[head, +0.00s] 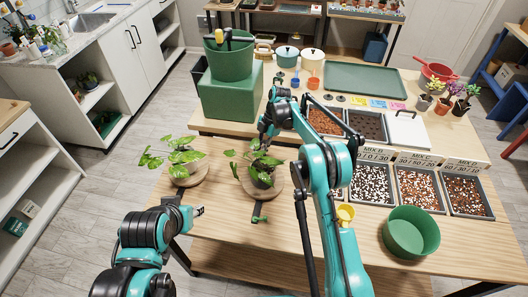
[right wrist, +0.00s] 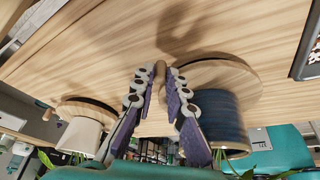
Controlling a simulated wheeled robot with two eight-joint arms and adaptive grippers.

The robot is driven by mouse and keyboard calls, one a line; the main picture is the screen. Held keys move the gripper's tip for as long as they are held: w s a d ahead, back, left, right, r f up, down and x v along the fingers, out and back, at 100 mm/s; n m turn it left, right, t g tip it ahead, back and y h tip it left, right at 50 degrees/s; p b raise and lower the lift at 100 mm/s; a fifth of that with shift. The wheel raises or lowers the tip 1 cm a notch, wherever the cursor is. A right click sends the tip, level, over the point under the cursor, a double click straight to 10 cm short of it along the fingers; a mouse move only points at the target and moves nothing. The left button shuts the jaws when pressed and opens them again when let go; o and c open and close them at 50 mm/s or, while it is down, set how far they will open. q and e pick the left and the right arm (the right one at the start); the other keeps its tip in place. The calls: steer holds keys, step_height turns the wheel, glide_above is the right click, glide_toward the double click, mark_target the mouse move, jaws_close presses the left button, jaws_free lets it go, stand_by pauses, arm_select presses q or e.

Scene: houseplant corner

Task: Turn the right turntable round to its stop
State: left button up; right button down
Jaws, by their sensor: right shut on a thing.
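The right turntable (head: 247,189) is a round wooden disc on the table, bearing a leafy plant (head: 262,168). In the right wrist view the right turntable (right wrist: 244,76) carries a dark blue pot (right wrist: 222,112). My right gripper (right wrist: 160,84) is shut on a small wooden peg (right wrist: 160,69) at the disc's edge. In the head view the arm and leaves mostly hide this grip, at the disc's far side. A small green piece (head: 259,219) sits on a dark strip in front of the disc. My left gripper (head: 199,211) hangs over the front left, apart from everything; its jaws are unclear.
The left turntable (head: 187,180) with another plant stands close on the left. A green box (head: 231,95) with a green bucket is behind. Trays of mix (head: 371,184) and a green bowl (head: 411,232) lie to the right.

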steer(key=shift+s+a+n+g+h, duration=0.15)
steer(key=shift+a+n+g+h, duration=0.1)
steer(key=shift+a+n, duration=0.6)
steer(key=shift+s+a+n+g+h, duration=0.15)
steer(key=shift+a+n+h, duration=0.1)
steer(key=shift+a+n, duration=0.6)
steer(key=shift+s+a+n+h+p, duration=0.2)
steer(key=shift+a+n, duration=0.25)
steer(key=shift+n, duration=0.1)
steer(key=shift+s+a+n+h+p, duration=0.2)
steer(key=shift+a+n, duration=0.2)
steer(key=shift+n, duration=0.15)
steer(key=shift+s+a+g, duration=0.1)
steer(key=shift+a+g, duration=0.05)
steer(key=shift+g, duration=0.15)
steer(key=c, duration=1.5)
jaws_free()
steer(key=shift+a, duration=0.1)
steer(key=shift+c, duration=0.2)
steer(key=shift+d+r, duration=0.2)
steer(key=shift+r, duration=0.05)
steer(key=a+v, duration=0.1)
steer(key=v, duration=0.5)
steer(key=shift+w+d+r, duration=0.25)
steer(key=shift+d+r, duration=0.15)
steer(key=shift+d, duration=0.05)
steer(key=shift+r, duration=0.1)
